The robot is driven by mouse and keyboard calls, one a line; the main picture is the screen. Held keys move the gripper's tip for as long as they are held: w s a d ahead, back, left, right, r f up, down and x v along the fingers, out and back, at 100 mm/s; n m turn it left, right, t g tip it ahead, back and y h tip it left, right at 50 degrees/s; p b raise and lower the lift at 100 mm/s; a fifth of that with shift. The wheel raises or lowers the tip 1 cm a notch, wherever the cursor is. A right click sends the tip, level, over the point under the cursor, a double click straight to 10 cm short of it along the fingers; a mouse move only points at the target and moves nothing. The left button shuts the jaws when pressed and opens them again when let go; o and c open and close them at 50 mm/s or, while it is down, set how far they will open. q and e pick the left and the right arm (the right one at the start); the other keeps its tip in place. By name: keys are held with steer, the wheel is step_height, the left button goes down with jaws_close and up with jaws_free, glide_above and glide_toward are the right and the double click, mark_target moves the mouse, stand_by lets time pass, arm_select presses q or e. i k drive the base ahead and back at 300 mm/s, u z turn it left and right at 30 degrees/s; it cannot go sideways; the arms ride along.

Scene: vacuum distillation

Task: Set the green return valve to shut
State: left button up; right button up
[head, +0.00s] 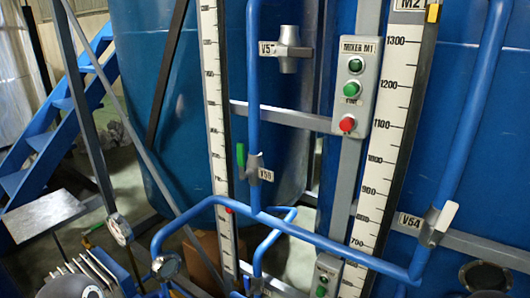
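The green valve handle (240,157) stands upright, just left of a vertical blue pipe and roughly parallel to it. It belongs to a small grey valve body (254,166) on that pipe, with a white tag (266,175) to its lower right; the tag seems to read V50 or V56. Nothing touches the handle.
A blue pipe (330,243) crosses low in front. Mixer box M1 (355,85) with green and red buttons, valve V57 (288,50) and white-handled valve V54 (436,224) stand to the right. White scales (214,120) and blue tanks lie behind. Blue stairs (55,130) are at left.

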mark_target(240, 147)
steer(key=u, duration=1.15)
steer(key=i, duration=0.15)
steer(key=z, duration=2.55)
steer(key=k, duration=1.05)
steer(key=u, duration=1.15)
steer(key=i, duration=1)
